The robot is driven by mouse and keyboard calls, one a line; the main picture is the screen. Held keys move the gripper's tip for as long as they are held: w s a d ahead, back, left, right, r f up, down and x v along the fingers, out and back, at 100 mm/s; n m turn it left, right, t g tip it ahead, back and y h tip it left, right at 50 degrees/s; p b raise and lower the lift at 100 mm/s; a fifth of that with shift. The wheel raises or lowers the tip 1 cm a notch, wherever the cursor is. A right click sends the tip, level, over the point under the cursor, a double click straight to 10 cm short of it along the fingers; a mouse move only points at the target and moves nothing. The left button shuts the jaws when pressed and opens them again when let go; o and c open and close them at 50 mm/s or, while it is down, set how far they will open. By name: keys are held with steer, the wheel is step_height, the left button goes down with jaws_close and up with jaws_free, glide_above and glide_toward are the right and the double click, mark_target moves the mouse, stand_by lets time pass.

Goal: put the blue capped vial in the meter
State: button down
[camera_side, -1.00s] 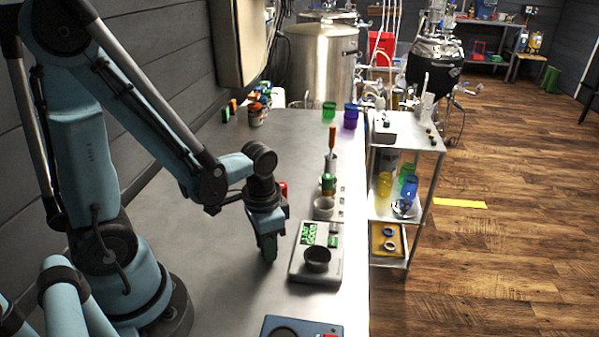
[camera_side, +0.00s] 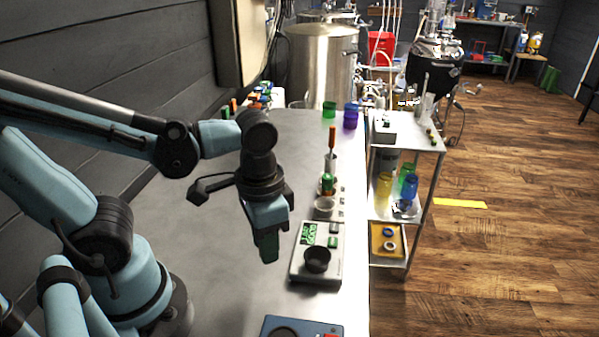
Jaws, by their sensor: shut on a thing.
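My gripper (camera_side: 268,248) hangs pointing down over the grey bench, left of the meter. I cannot see a blue cap or a vial anywhere for certain. What looks like the meter (camera_side: 331,262) is a pale grey box with green display panels and a black round cup (camera_side: 317,260) on top. The gripper is apart from it and appears higher than the bench.
A blue device (camera_side: 279,325) sits at the front edge. Green (camera_side: 329,110) and blue (camera_side: 350,116) cups are farther back. A metal shelf cart (camera_side: 406,146) adjoins the right edge.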

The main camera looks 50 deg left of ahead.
steer(key=s+d+r, duration=0.2)
steer(key=d, duration=0.1)
steer(key=w+a+r+n, duration=0.1)
steer(key=w+a+r, duration=0.3)
steer(key=w, duration=0.3)
steer(key=w+a+r+n, duration=0.1)
steer(key=w+a+r, duration=0.2)
steer(key=w+a, duration=0.3)
steer(key=s+a+f, duration=0.1)
steer(key=a+f, duration=0.3)
steer(key=a, duration=0.1)
steer(key=s+a+f+m, duration=0.1)
steer(key=a+f, duration=0.3)
steer(key=a, duration=0.2)
steer(key=s+a+f+m, duration=0.1)
steer(key=a+f, duration=0.3)
steer(key=a, duration=0.1)
steer(key=shift+a+f, duration=0.35)
steer(key=shift+a, duration=0.05)
steer(key=shift+a+f, duration=0.3)
steer(key=shift+a, duration=0.15)
steer(key=shift+f, duration=1.95)
steer(key=shift+f, duration=0.1)
